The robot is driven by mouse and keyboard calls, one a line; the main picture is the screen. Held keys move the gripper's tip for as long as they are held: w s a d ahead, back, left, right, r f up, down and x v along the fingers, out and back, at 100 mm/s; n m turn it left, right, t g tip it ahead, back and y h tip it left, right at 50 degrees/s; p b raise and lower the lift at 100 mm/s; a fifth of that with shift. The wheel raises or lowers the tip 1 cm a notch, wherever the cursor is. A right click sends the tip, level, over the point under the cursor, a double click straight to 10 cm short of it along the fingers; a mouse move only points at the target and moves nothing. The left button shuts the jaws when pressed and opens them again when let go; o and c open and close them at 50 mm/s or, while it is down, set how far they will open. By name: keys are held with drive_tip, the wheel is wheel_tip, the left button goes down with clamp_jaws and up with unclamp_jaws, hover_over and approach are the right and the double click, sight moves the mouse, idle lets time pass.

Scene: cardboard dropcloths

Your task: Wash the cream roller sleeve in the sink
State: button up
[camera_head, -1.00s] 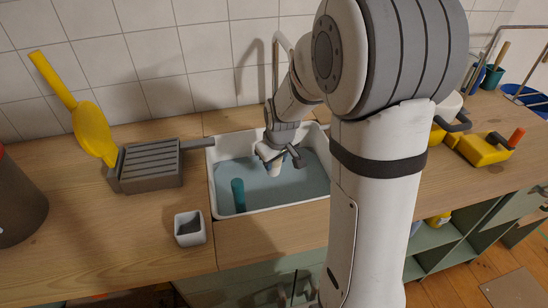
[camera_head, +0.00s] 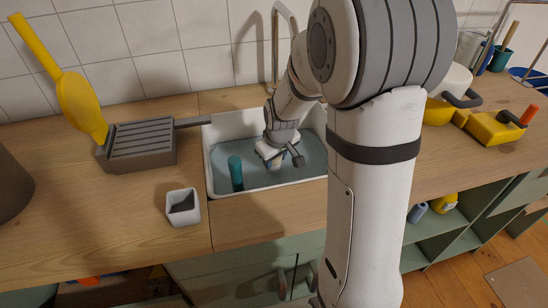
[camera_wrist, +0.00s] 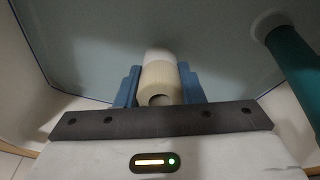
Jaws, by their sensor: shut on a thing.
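The white sink (camera_head: 208,165) is set into the wooden counter and holds grey-blue water (camera_head: 290,172). My gripper (camera_head: 272,160) is down inside the sink. In the wrist view my gripper (camera_wrist: 158,88) is shut on the cream roller sleeve (camera_wrist: 157,82), with a blue finger on each side. The sleeve's near end shows a dark hole, and its far end looks paler, at or under the water surface. In the head view the sleeve is mostly hidden by my gripper. A teal cylinder (camera_head: 236,173) stands in the sink's left part, and it also shows in the wrist view (camera_wrist: 290,62).
A grey ribbed block (camera_head: 142,143) and a yellow paddle-shaped tool (camera_head: 80,100) are left of the sink. A small white cup (camera_head: 182,207) stands at its front left. A tap (camera_head: 276,45) rises behind. Yellow tools (camera_head: 495,128) lie to the right.

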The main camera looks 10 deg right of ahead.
drive_tip(key=shift+d, duration=1.45)
drive_tip(key=shift+a, duration=2.95)
drive_tip(key=d, duration=0.6)
drive_tip(key=shift+a, duration=3.05)
drive_tip(key=shift+d+p, duration=0.3)
drive_tip(key=shift+d, duration=2.65)
drive_tip(key=a, duration=0.6)
drive_tip(key=d+r+p, duration=0.3)
drive_tip(key=r+p, duration=0.8)
drive_tip(key=r, duration=0.5)
drive_tip(key=shift+d+r+p, duration=0.15)
drive_tip(key=shift+r+p, duration=0.15)
drive_tip(key=shift+p, duration=0.1)
